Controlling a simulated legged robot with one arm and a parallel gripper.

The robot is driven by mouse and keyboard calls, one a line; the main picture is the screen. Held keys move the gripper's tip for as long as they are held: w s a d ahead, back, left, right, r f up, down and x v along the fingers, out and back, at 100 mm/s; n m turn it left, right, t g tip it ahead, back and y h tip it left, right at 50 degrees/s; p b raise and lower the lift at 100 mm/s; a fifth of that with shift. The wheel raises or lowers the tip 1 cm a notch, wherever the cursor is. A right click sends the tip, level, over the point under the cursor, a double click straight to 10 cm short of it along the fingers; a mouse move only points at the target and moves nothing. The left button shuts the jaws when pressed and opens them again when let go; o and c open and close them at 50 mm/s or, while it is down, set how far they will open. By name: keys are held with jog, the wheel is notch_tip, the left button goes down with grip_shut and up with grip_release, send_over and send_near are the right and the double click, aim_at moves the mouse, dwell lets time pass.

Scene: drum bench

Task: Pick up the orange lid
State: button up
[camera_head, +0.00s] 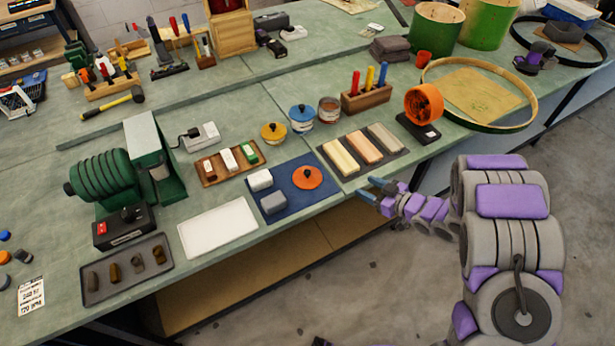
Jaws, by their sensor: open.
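The orange lid (307,177) is a flat round disc with a small dark knob. It lies on a dark blue mat (290,205) near the front edge of the bench, to the right of a white block (260,180) and a grey block (273,203). My gripper (368,189) is open and empty, to the right of the lid and apart from it, by the bench's front edge. My arm comes in from the right.
A yellow-lidded tin (274,134), a blue-lidded tin (302,118) and an open tin (329,110) stand behind the mat. A white sheet (218,229) lies left. An orange fan (424,104) stands right.

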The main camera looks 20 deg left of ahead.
jog(key=s+a+g+y, duration=0.1)
jog(key=s+a+y, duration=0.1)
jog(key=s, duration=0.1)
jog(key=b, duration=0.2)
send_near(310, 173)
jog(key=x, duration=0.3)
jog(key=shift+w+a+r, duration=0.15)
jog(key=shift+a+r, duration=0.05)
jog(key=shift+a, duration=0.25)
jog(key=b+x, duration=0.1)
jog(key=x, duration=0.3)
jog(key=shift+f+b, duration=0.35)
jog(key=shift+b, duration=0.05)
jog(key=shift+w+a+f, duration=0.1)
jog(key=shift+w+a, duration=0.05)
jog(key=shift+a, duration=0.35)
jog(key=shift+c, duration=0.5)
jog(key=shift+d, duration=0.1)
grip_shut()
